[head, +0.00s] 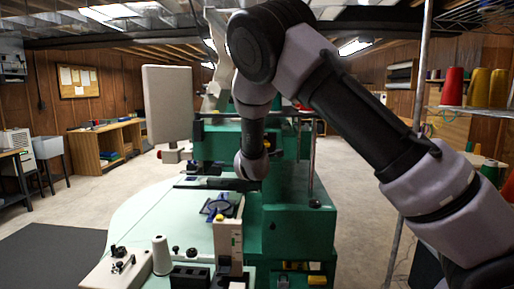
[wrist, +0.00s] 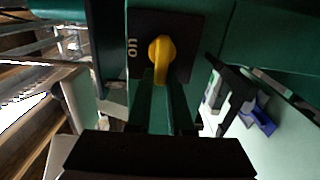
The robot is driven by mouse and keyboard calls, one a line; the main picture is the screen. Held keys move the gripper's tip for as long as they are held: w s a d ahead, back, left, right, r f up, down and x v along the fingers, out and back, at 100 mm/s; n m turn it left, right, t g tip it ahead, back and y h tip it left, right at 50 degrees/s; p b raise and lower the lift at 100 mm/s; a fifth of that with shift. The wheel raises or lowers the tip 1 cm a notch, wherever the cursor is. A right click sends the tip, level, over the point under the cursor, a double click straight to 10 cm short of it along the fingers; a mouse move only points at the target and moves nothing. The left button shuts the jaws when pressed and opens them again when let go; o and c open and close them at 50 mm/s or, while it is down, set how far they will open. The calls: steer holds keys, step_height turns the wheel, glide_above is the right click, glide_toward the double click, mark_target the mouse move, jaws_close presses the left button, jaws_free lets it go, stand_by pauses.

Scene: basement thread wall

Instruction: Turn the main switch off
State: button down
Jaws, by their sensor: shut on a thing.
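The main switch is a yellow rotary knob (wrist: 161,49) on a black plate (wrist: 186,47) on a green machine face in the wrist view. The word "on" is on the plate, left of the knob, and reads sideways. The knob's handle points down in the picture, toward my gripper. My gripper (wrist: 167,82) is shut on the handle's lower end, with one dark finger on each side. In the head view my arm crosses in front of the green machine (head: 290,215), and I cannot make out the switch there.
The machine's pale green table (head: 150,220) carries a white thread cone (head: 161,255) and small fittings. A thin upright pole stands right of the machine, by a rack with red and yellow thread cones (head: 478,87). A blue part (wrist: 262,118) lies right of my gripper. Open floor lies left.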

steer(key=shift+f, duration=0.1)
steer(key=c, duration=0.8)
jaws_free()
steer(key=s, duration=1)
steer(key=shift+s, duration=0.4)
steer(key=s+d+r+m+g+y, duration=0.1)
steer(key=d+r+m+g, duration=0.25)
steer(key=d+m, duration=0.35)
steer(key=s+d+r+m+g+y, duration=0.1)
steer(key=d+r+m+g+y, duration=0.2)
steer(key=d+m, duration=0.5)
steer(key=s+d+r+m+g, duration=0.1)
steer(key=s+d+r+m, duration=0.1)
steer(key=s+d, duration=0.3)
steer(key=s+d+r+m+g+h, duration=0.1)
steer(key=s+d, duration=0.4)
steer(key=s, duration=0.7)
steer(key=s+d+r+m+g+h, duration=0.1)
steer(key=s+d+r+m+g, duration=0.1)
steer(key=s, duration=0.7)
steer(key=shift+d+r+m+g, duration=0.15)
steer(key=shift+d+r+m, duration=0.35)
steer(key=shift+d, duration=0.4)
steer(key=shift+d+r+m+g, duration=0.1)
steer(key=shift+d+r+m, duration=0.2)
steer(key=shift+d+m, duration=0.5)
